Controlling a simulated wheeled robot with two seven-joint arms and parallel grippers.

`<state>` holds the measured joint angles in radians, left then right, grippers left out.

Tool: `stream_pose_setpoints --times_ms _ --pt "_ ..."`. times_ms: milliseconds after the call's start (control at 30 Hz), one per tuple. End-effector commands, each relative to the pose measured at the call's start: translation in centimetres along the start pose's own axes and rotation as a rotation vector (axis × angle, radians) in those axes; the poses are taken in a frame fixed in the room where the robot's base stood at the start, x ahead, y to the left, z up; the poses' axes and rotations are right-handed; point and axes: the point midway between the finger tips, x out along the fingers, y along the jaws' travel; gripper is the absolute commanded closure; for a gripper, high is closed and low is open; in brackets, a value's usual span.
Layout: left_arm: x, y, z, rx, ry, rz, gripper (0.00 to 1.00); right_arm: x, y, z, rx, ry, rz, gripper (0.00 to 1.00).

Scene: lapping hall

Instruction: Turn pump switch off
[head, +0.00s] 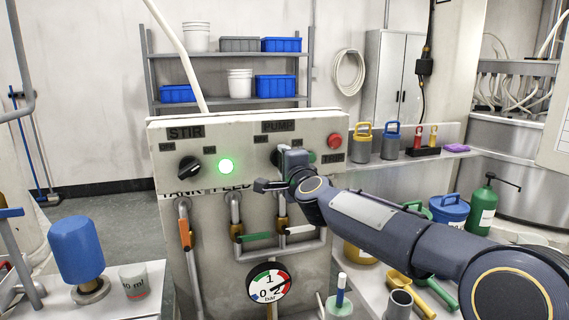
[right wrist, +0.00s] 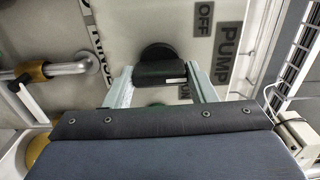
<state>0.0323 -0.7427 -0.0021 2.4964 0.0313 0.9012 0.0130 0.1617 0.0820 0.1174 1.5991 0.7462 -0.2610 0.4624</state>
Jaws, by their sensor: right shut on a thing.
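The pump switch is a black rotary knob (right wrist: 157,62) on the grey control panel (head: 240,136), under the PUMP label (right wrist: 229,48). My right gripper (right wrist: 160,84) has a finger on each side of the knob's grip bar and is shut on it. A white mark shows at the right end of the bar in the right wrist view, between the OFF label (right wrist: 205,16) and the partly hidden ON label (right wrist: 186,101). In the head view my right gripper (head: 284,164) covers most of the knob. My left gripper is not in view.
On the same panel are the black STIR knob (head: 189,169), a lit green lamp (head: 226,166) and a red button (head: 334,141). Pipes with coloured valve levers and a pressure gauge (head: 269,283) sit below. Jugs and scoops stand at the right.

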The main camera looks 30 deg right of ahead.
Motion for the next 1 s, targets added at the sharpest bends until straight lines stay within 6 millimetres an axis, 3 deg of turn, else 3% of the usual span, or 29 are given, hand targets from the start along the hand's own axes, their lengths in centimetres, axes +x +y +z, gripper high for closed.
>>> stream_pose_setpoints --times_ms 167,200,367,700,1000 --pt "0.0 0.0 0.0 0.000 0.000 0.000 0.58 0.0 0.2 0.1 -0.005 -0.001 0.003 0.72" --pt "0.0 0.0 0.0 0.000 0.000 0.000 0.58 0.0 0.2 0.1 -0.005 -0.002 0.003 0.48" --pt "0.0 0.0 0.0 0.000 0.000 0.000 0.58 0.0 0.1 0.0 -0.003 -0.001 0.002 0.27" --pt "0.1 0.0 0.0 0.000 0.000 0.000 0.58 -0.5 0.0 0.0 -0.002 0.000 0.000 0.27" --pt "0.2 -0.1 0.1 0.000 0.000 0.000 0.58 -5.2 0.0 0.0 -0.002 -0.001 -0.001 0.27"
